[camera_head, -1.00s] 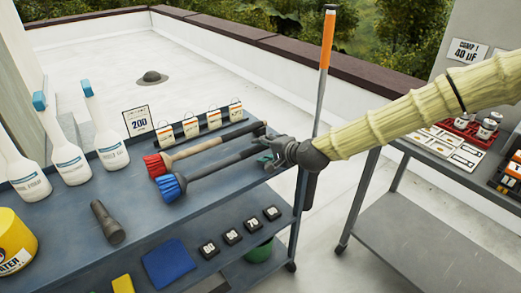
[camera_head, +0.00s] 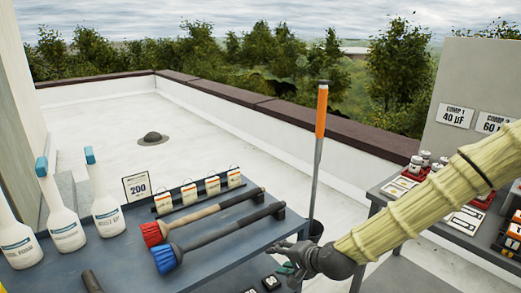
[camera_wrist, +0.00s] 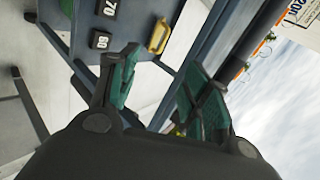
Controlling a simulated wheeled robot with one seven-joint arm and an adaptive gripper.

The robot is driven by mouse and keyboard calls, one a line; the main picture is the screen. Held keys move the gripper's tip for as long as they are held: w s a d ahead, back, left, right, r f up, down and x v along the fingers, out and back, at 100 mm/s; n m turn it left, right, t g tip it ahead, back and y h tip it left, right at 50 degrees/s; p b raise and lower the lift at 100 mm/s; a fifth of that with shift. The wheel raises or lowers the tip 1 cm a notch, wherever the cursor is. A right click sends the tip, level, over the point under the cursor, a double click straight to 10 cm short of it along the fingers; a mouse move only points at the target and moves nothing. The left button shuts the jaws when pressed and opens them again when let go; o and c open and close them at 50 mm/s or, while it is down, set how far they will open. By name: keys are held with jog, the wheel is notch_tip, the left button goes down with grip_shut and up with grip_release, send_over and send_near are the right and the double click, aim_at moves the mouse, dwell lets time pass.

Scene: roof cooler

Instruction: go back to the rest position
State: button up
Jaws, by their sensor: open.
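My gripper (camera_head: 286,258) is at the right end of the blue-grey cart (camera_head: 212,240), at the end of my cream-sleeved arm. In the wrist view its two green-padded fingers (camera_wrist: 158,92) stand apart with nothing between them. A red-bristled brush (camera_head: 152,232) and a blue-bristled brush (camera_head: 166,258) lie side by side on the cart, apart from my gripper. The rest position itself is not marked in any view.
Several white spray bottles (camera_head: 107,214) stand at the cart's left. A sign reading 200 (camera_head: 137,186) and several tags stand behind the brushes. An orange-topped pole (camera_head: 320,120) rises behind my gripper. A second cart (camera_head: 410,272) with parts is at right, beneath my arm.

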jog(key=s+d+f+n+g+h+p, duration=0.1)
jog(key=s+d+f+n+g+p, duration=0.1)
jog(key=s+f, duration=0.65)
jog(key=s+d+f+n+g+h+p, duration=0.1)
jog(key=s+d+f+n+g+h, duration=0.15)
jog(key=s+f, duration=0.6)
jog(key=s+d+f+n+g+h+p, duration=0.1)
jog(key=s+d, duration=0.4)
jog(key=s, duration=0.5)
jog(key=s+d+f+n+g+h+p, duration=0.2)
jog(key=s+d+f, duration=0.3)
jog(key=s, duration=0.5)
jog(key=shift+s+d+f+n+g, duration=0.2)
jog(key=shift+s+d+n+g, duration=0.25)
jog(key=shift+n, duration=0.3)
jog(key=shift+w, duration=0.1)
